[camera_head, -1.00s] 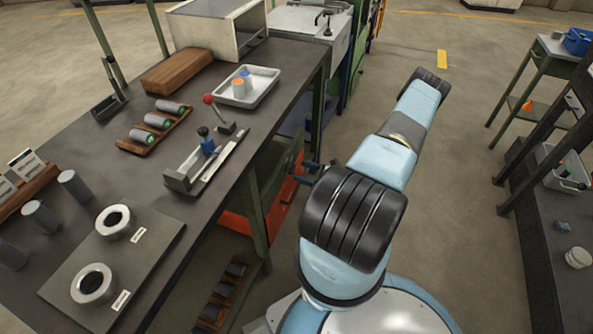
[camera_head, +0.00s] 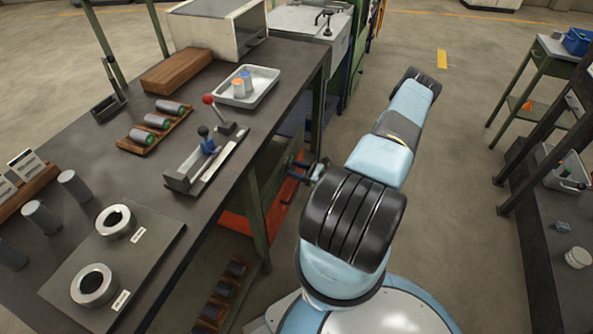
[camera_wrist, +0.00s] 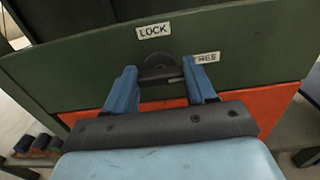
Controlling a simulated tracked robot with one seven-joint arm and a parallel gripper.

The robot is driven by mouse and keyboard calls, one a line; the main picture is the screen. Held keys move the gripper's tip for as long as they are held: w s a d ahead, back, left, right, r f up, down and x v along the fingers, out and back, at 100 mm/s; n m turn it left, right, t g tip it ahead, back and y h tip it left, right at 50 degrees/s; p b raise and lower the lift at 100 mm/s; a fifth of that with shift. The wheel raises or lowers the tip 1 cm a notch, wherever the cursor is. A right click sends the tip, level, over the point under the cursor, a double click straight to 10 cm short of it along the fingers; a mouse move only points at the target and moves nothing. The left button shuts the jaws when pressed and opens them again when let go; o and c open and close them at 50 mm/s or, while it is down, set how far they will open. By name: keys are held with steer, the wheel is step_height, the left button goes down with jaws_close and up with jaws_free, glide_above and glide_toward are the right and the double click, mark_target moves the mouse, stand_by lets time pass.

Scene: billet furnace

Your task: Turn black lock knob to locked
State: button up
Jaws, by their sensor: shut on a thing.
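The black lock knob (camera_wrist: 160,74) sits on the green panel, between the two blue fingers of my gripper (camera_wrist: 160,87) in the wrist view. My gripper is shut on it. A "LOCK" label (camera_wrist: 153,31) is just above the knob. A second label (camera_wrist: 207,57), partly covered by the right finger, reads "REE" to the knob's right. The knob's bar looks nearly level; its pointing end is hard to tell. In the head view my gripper (camera_head: 303,169) is at the bench's right side, and the knob cannot be made out.
An orange-red panel (camera_wrist: 85,118) lies below the green one. The dark bench (camera_head: 215,85) above holds a white tray (camera_head: 248,88), a lever fixture and metal cylinders. Open floor (camera_head: 460,130) lies right of the arm.

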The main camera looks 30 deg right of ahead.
steer(key=c, duration=0.4)
steer(key=shift+n, duration=0.3)
steer(key=n, duration=0.2)
steer(key=shift+n, duration=0.4)
steer(key=shift+s+a+f+n, duration=0.1)
steer(key=shift+a+n, duration=0.05)
steer(key=shift+n, duration=2.25)
steer(key=shift+s+a+f+n, duration=0.1)
steer(key=shift+f+n, duration=0.05)
steer(key=shift+n, duration=2.25)
steer(key=shift+s+a+f+n, duration=0.1)
steer(key=shift+a+n, duration=0.05)
steer(key=shift+n, duration=2.25)
